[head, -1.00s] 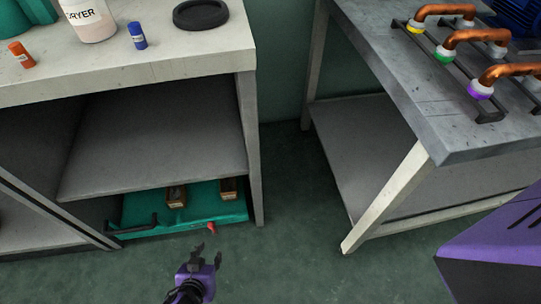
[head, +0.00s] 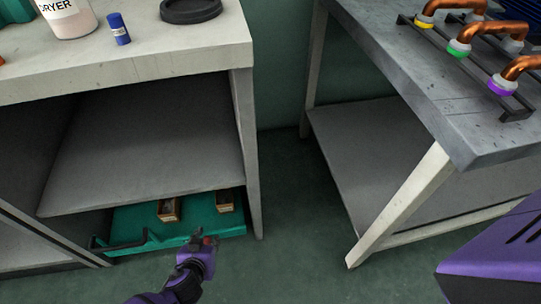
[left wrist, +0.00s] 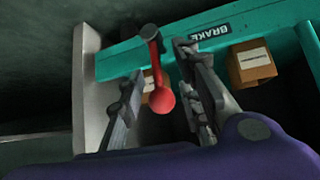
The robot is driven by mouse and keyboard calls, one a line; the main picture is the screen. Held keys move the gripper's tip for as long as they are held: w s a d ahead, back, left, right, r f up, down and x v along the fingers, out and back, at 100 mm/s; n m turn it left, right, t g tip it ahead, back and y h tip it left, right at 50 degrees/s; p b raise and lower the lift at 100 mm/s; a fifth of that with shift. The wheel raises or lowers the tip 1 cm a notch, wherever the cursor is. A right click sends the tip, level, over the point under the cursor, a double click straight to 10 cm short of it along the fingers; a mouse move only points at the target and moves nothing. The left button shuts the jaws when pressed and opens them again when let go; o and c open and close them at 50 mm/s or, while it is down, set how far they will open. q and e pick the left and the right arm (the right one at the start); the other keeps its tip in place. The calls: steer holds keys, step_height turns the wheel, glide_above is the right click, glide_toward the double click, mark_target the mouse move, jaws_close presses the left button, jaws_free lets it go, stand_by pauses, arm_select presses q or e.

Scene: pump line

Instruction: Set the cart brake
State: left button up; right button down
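The teal cart (head: 170,232) sits low under the left bench, with a black handle (head: 118,245) at its left. In the left wrist view a red-knobbed brake lever (left wrist: 161,98) stands on the cart's edge (left wrist: 125,62), beside a label reading BRAKE (left wrist: 209,31). My left gripper (head: 203,238) is at the cart's front edge, by the lever. In the left wrist view its fingers (left wrist: 165,95) are open, with the red knob between them and gaps on both sides. The lever is mostly hidden by the gripper in the head view. My right gripper is not in view.
Two small boxes (head: 168,209) (head: 225,200) lie on the cart. A bench leg (head: 246,150) stands close to the right of the cart. A second bench (head: 440,110) with copper pipes is at right. Open floor (head: 300,200) lies between the benches.

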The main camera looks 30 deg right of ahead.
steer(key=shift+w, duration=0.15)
arm_select(q)
jaws_close()
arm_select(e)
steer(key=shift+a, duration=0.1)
